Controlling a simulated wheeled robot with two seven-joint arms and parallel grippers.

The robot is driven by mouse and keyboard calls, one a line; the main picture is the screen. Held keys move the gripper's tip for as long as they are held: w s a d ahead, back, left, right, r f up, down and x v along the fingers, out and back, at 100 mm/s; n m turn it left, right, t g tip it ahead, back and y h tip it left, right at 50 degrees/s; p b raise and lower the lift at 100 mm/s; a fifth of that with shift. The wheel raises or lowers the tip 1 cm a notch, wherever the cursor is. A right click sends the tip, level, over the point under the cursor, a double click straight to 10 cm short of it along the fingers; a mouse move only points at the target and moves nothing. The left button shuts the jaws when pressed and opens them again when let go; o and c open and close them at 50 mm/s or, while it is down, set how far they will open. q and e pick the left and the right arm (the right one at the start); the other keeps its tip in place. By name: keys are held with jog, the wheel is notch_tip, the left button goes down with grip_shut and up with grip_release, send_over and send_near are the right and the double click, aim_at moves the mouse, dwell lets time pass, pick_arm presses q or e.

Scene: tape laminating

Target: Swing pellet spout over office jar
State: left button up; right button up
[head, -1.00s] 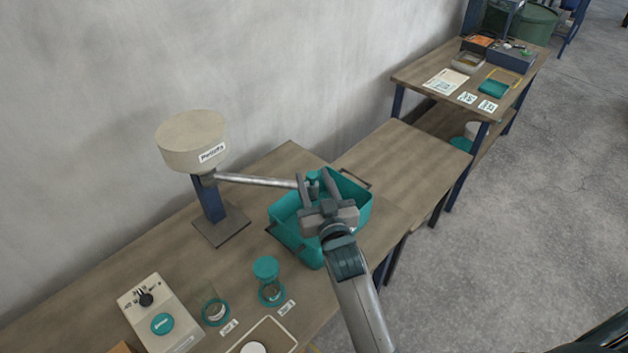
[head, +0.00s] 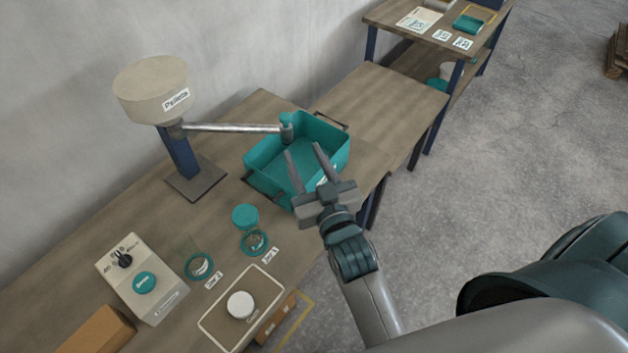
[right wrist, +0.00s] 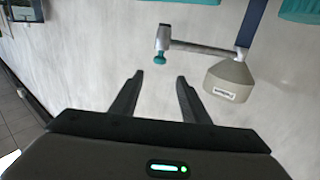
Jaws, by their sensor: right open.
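The cream pellet hopper (head: 155,90) stands on a blue post. Its metal spout (head: 230,128) reaches right and ends in a teal tip (head: 287,127) over the back left part of a teal crate (head: 325,140). Two glass jars with teal rings, one left (head: 199,265) and one right (head: 254,243), stand nearer, away from the spout; their small labels are hard to read. My right gripper (head: 306,150) is open and empty above the crate, apart from the tip. The right wrist view shows the tip (right wrist: 160,58) beyond the open fingers. My left gripper is not in view.
A control box (head: 142,280) with a dial and teal button stands left of the jars. A teal lid-like disc (head: 245,216) shows at the right jar. A tray (head: 215,327) with a white round piece lies in front. Another table (head: 380,105) adjoins behind.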

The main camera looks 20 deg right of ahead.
jog(key=shift+s+a+b, duration=0.15)
jog(key=shift+s+b, duration=0.45)
jog(key=shift+s, duration=2.1)
